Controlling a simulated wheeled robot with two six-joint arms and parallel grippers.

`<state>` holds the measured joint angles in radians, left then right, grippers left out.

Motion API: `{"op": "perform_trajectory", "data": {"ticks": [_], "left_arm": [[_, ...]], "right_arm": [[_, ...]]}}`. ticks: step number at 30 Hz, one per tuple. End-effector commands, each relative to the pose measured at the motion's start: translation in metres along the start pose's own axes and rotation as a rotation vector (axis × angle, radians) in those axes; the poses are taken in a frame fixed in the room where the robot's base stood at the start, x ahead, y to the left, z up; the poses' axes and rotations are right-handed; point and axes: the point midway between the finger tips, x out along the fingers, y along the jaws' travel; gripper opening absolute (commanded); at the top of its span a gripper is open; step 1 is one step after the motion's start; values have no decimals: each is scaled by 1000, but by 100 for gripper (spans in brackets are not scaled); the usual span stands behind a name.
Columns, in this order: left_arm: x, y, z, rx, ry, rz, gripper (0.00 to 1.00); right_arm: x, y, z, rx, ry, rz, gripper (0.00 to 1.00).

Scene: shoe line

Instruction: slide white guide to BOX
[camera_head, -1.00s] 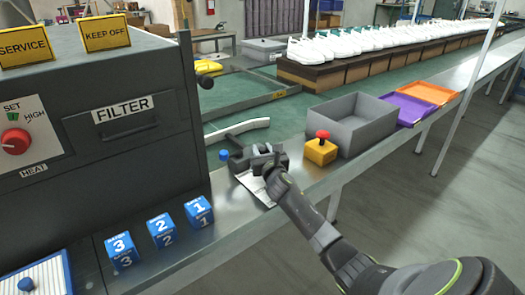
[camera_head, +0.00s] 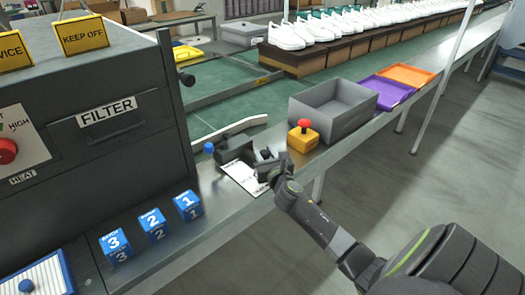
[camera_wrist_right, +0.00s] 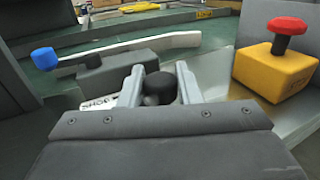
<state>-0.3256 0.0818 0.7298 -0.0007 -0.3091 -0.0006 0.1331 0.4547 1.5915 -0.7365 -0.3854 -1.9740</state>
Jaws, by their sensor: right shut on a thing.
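The white guide (camera_head: 230,132) is a long, slightly bent white bar at the edge of the green belt, behind a dark block (camera_head: 232,143). It also crosses the back of the right wrist view (camera_wrist_right: 130,46). My right gripper (camera_head: 268,163) is shut on a round black knob (camera_wrist_right: 159,88) just in front of the block. The knob's lower part is hidden by the gripper. A white label plate (camera_head: 241,177) lies under the gripper; its lettering is partly covered, and I cannot read BOX on it. My left gripper is not in view.
A blue knob (camera_head: 209,147) stands left of the block. A yellow box with a red button (camera_head: 303,137) stands close right of my gripper. Beyond are a grey bin (camera_head: 345,119), a purple tray (camera_head: 388,92) and an orange tray (camera_head: 412,75). Blue numbered cubes (camera_head: 152,224) sit nearer.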

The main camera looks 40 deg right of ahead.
Motion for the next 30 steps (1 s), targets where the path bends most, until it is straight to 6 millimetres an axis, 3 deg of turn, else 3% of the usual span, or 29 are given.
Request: {"op": "perform_trajectory", "data": {"ticks": [2,3,7,19,23,30], "left_arm": [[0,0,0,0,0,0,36],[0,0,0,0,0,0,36],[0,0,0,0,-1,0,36],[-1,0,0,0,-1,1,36],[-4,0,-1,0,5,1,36],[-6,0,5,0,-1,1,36]], "right_arm": [[0,0,-1,3,1,1,0],[0,0,-1,3,1,1,34],[0,0,-1,2,1,1,50],[-8,0,-1,0,2,1,50],[-27,0,0,0,2,2,50],[-81,0,-1,2,2,2,50]]}}
